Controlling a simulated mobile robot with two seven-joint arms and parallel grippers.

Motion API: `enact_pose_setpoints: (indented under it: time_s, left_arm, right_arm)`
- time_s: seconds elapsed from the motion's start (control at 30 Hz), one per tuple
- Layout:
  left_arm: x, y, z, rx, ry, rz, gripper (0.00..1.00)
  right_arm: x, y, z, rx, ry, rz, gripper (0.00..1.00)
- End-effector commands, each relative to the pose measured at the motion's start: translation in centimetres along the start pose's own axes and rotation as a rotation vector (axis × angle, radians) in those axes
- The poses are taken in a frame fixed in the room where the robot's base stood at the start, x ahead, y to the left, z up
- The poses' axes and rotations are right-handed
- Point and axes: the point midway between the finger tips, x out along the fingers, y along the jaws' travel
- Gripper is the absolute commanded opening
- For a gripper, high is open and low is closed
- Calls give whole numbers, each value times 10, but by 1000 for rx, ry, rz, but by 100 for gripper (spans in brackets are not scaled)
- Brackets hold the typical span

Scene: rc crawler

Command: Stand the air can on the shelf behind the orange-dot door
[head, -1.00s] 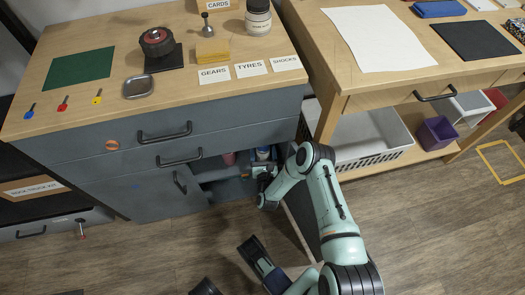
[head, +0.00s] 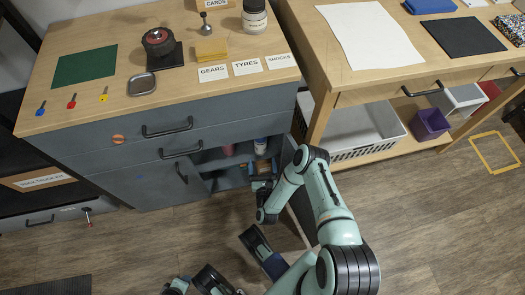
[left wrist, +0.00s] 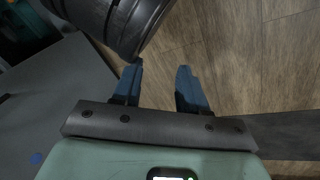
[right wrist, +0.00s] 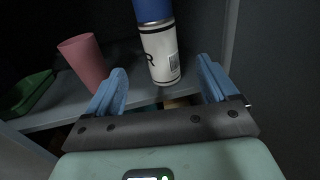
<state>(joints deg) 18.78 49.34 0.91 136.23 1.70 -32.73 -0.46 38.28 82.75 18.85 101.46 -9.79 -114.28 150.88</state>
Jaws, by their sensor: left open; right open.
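The air can (head: 261,146), white with a blue top, stands on the shelf inside the open right part of the grey cabinet. In the right wrist view the can (right wrist: 160,52) stands near the shelf's front edge. My right gripper (head: 262,184) is open in front of the opening; its fingers (right wrist: 162,84) point at the can with clear space between. The open door (head: 301,208) is partly hidden by my right arm; no orange dot shows on it. My left gripper (left wrist: 160,88) is open and empty above the floor.
A pink cup (right wrist: 84,60) and a green tray (right wrist: 28,92) stand left of the can on the shelf (right wrist: 70,113). The closed left door (head: 150,186) bears a blue dot. A white basket (head: 365,145) is under the right table.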

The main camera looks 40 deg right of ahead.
Motion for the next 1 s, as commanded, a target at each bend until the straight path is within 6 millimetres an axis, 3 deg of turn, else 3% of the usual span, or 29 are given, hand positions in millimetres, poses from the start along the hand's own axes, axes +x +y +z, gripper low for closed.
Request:
enact_pose_setpoints:
  time_s: [0.03, 0.13, 0.33, 0.43, 0.67, 0.83, 1.0]
  left_arm:
    - [-14, 7, 3, 6, -7, 9, 43]
    - [-24, 14, 4, 13, -9, 21, 43]
    - [-31, 20, 6, 20, -13, 30, 43]
    - [-31, 20, 6, 20, -14, 30, 43]
    - [-30, 20, 7, 20, -14, 30, 43]
    - [-30, 20, 7, 20, -15, 30, 43]
    - [-30, 20, 7, 20, -15, 30, 43]
  right_arm:
    - [-4, -1, 5, 0, -1, -3, 86]
    - [-12, 0, 4, 1, -2, -2, 86]
    - [-17, 4, 2, -41, 14, 18, 86]
    - [-16, 16, -1, -182, 70, 84, 86]
    - [-33, 59, -14, -826, 227, 449, 86]
    - [-66, 73, -21, -1330, 230, 806, 86]
    - [-111, 71, -19, -1773, 106, 1217, 86]
